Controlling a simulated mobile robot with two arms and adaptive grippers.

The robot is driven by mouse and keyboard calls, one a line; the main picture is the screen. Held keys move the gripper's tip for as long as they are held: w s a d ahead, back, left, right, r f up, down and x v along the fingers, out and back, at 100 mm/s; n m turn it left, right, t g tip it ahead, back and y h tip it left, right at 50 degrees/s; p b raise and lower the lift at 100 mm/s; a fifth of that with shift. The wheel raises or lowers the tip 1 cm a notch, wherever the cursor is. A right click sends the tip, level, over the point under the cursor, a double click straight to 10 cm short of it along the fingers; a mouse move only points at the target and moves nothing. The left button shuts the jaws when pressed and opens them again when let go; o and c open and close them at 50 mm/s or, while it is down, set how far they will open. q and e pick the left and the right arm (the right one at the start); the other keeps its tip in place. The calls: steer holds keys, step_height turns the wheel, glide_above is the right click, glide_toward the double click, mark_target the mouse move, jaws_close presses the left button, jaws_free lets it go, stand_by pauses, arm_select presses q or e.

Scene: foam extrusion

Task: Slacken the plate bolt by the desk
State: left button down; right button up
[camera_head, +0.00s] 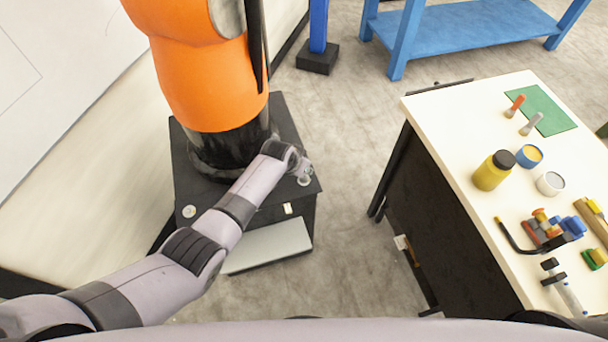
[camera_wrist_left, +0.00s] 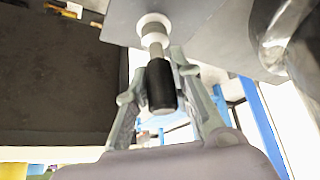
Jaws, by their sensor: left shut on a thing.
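The black base plate (camera_head: 285,115) under the orange robot has a pale round bolt spot (camera_head: 304,180) at its corner toward the desk (camera_head: 462,150). My left gripper (camera_head: 305,168) is at that corner. In the left wrist view, my left gripper (camera_wrist_left: 165,95) is shut around a tool with a black handle (camera_wrist_left: 160,88) and a metal shank (camera_wrist_left: 155,45). The shank's end meets a white ring (camera_wrist_left: 152,22) on the grey plate surface (camera_wrist_left: 200,25). The bolt head itself is hidden there. My right gripper is not in view.
Another pale bolt spot (camera_head: 189,211) is on the plate's left corner. The orange robot (camera_head: 205,80) stands on the plate. A grey panel (camera_head: 268,246) sits low in front. The desk holds a yellow bottle (camera_head: 491,172), cans and tools. Floor between plate and desk is clear.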

arm_select(q)
steer(key=shift+r+p, duration=0.85)
steer(key=shift+r, duration=0.4)
steer(key=shift+r+p, duration=0.75)
steer(key=shift+r, duration=0.1)
steer(key=shift+r+p, duration=0.95)
steer(key=shift+r, duration=3.5)
